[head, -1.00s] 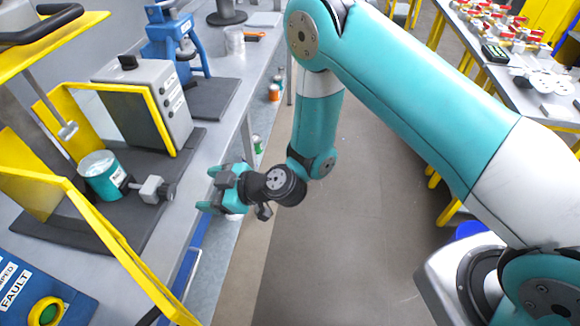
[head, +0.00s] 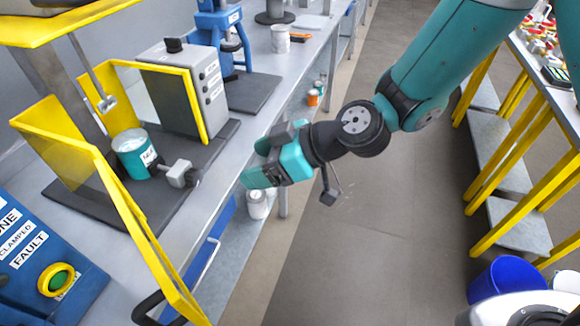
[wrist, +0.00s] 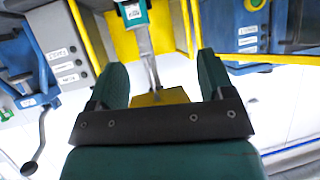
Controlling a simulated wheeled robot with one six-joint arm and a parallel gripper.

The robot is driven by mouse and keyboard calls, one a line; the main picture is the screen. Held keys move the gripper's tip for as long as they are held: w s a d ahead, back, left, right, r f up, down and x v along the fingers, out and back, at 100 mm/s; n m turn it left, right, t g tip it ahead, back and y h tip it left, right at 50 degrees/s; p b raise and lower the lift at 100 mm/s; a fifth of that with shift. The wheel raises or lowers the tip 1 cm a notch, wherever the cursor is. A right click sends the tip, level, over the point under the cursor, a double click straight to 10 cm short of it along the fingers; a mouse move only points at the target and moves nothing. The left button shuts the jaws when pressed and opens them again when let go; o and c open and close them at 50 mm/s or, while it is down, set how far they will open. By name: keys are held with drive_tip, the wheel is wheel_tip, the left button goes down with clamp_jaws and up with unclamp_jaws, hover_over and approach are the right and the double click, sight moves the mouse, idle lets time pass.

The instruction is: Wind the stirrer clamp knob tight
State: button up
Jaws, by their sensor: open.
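The stirrer clamp is a grey block (head: 178,173) with a dark round knob (head: 194,178) on its right side. It sits at a teal can with a white top (head: 135,154) on a dark mat. A thin stirrer rod (head: 98,85) hangs above and left of the can. My gripper (head: 256,162) is open and empty, to the right of the knob and apart from it, near the bench edge. In the wrist view both fingers are apart (wrist: 161,76), and the can (wrist: 133,12) shows at the top. The knob cannot be clearly made out there.
A yellow guard frame (head: 125,205) stands in front of the can. A grey control box (head: 188,85) with a yellow edge stands behind it. A blue panel (head: 35,255) with a green button is at lower left. The floor aisle (head: 345,255) right of the bench is clear.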

drive_tip(key=s+d+r+m+g+h+b, duration=0.1)
drive_tip(key=s+d+r+h, duration=0.1)
drive_tip(key=d, duration=0.3)
drive_tip(key=shift+s+r+m+b, duration=0.3)
drive_tip(key=shift+s+r+b, duration=0.1)
drive_tip(key=shift+s+r, duration=0.4)
drive_tip(key=shift+s, duration=0.1)
